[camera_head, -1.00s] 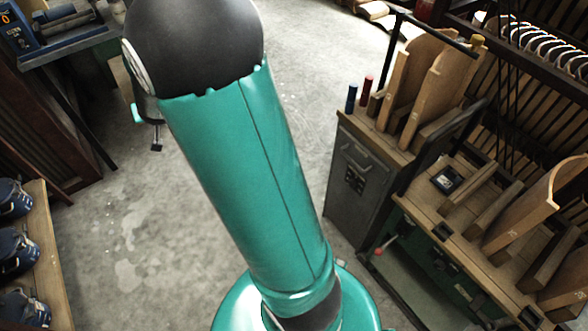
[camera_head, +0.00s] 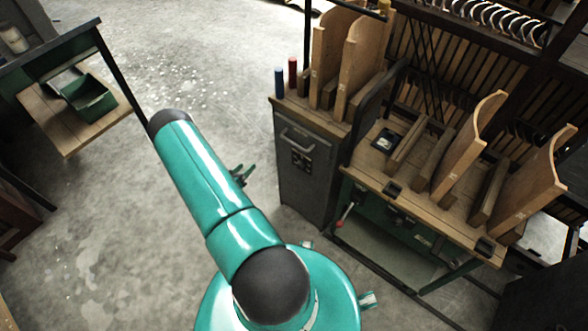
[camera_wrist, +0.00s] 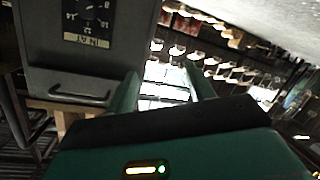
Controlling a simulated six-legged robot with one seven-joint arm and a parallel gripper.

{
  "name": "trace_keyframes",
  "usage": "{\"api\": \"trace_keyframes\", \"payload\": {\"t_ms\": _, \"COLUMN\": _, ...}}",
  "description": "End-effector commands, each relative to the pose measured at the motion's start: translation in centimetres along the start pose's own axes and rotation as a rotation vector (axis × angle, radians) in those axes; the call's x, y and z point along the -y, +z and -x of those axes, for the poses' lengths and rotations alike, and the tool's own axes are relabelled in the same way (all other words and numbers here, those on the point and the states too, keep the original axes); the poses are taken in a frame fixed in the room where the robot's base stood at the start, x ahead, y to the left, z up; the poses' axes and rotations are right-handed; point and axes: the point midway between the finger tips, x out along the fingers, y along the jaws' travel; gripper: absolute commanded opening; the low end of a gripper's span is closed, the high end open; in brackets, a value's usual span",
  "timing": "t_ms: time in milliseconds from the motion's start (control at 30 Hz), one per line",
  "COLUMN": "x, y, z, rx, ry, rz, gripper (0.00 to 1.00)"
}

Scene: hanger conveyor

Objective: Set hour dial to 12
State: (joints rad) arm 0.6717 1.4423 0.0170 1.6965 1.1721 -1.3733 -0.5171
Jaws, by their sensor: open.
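The hour dial is a dark round knob (camera_wrist: 86,9) on a black panel at the top left of the wrist view. The panel appears upside down, with 8, 10, 12 and 14 readable, and the frame cuts it off. The pointer's setting cannot be read. In the head view the panel (camera_head: 301,160) is small on the front of the grey cabinet (camera_head: 303,186). My gripper (camera_wrist: 164,82) is open and empty, its two fingers apart. In the head view my gripper (camera_head: 243,176) is left of the cabinet and apart from it.
The cabinet's bar handle (camera_wrist: 82,94) is beside the dial panel. A wooden workbench (camera_head: 425,205) with boards adjoins the cabinet on the right. A green bin (camera_head: 90,98) sits on a wooden shelf at the upper left. The concrete floor (camera_head: 130,210) is clear.

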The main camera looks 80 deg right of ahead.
Motion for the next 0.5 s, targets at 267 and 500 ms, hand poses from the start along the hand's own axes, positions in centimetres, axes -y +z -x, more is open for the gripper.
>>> {"api": "trace_keyframes", "payload": {"t_ms": 267, "x": -7.1, "y": 9.6, "z": -0.7, "rx": -0.046, "ry": 0.263, "rz": 0.168, "gripper": 0.53}}
{"api": "trace_keyframes", "payload": {"t_ms": 500, "x": -8.4, "y": 10.3, "z": -1.9, "rx": -0.054, "ry": 0.296, "rz": 0.188, "gripper": 0.53}}
